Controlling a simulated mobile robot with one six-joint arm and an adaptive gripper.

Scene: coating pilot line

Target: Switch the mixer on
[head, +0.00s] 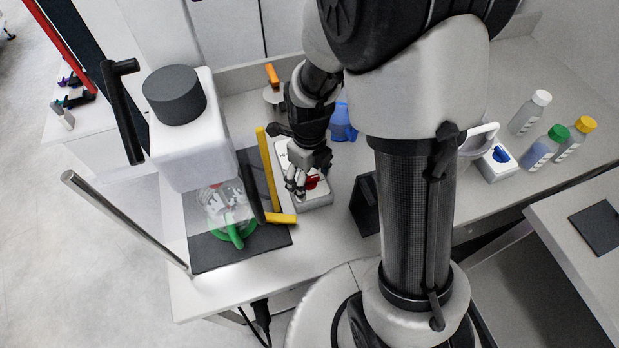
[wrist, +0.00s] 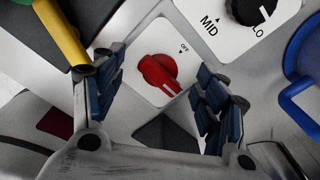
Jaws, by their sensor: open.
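The mixer (head: 183,135) stands at the left of the bench, white with a dark round cap, over a clear vessel with a green base (head: 232,232). Beside it is a white control box (head: 318,197) with a red knob (head: 311,182). In the wrist view the red knob (wrist: 157,75) sits on a white plate by an OFF label; its white line is at its lower right, away from that label. A black knob (wrist: 250,8) is by MID and LO marks. My gripper (head: 297,186) is open over the box; its blue-padded fingers (wrist: 158,80) flank the red knob, apparently without touching.
A yellow bar (head: 267,168) stands close left of my gripper. A blue item (head: 342,122) and an orange-handled item (head: 272,76) are behind it. A dark wedge-shaped stand (head: 365,205) is to the right. Several bottles (head: 530,112) stand far right.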

